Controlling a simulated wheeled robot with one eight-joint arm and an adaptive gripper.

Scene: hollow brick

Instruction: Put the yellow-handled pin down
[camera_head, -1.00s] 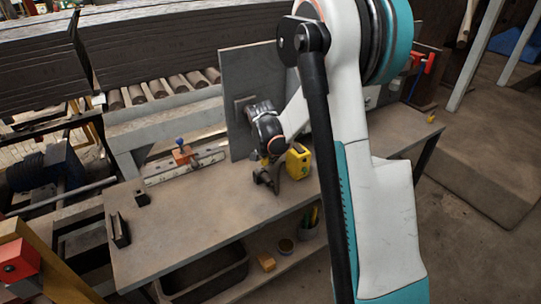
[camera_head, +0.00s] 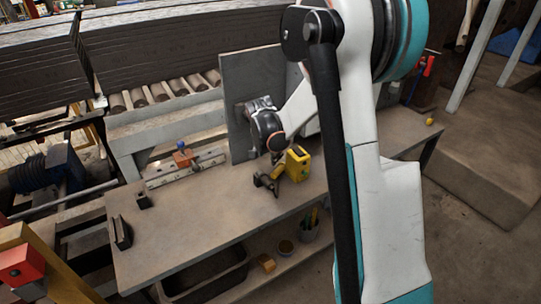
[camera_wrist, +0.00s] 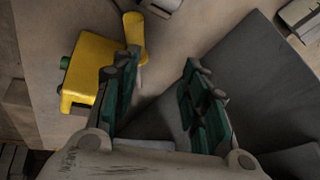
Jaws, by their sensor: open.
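The yellow-handled pin shows in the wrist view, its rounded yellow handle (camera_wrist: 133,30) at top centre-left with a short pale shaft below. It is close beside my gripper's left finger, and I cannot tell whether they touch. My gripper (camera_wrist: 160,90) is open, with a wide gap between its dark green finger pads. In the head view my gripper (camera_head: 266,183) is low over the workbench (camera_head: 190,220). The pin is hard to make out there.
A yellow box-shaped tool (camera_head: 298,164) with a green part is right beside my gripper; it also shows left of the fingers in the wrist view (camera_wrist: 88,72). A grey upright plate (camera_head: 236,90) stands behind. Small dark brackets (camera_head: 121,233) are at the bench's left; bench between is clear.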

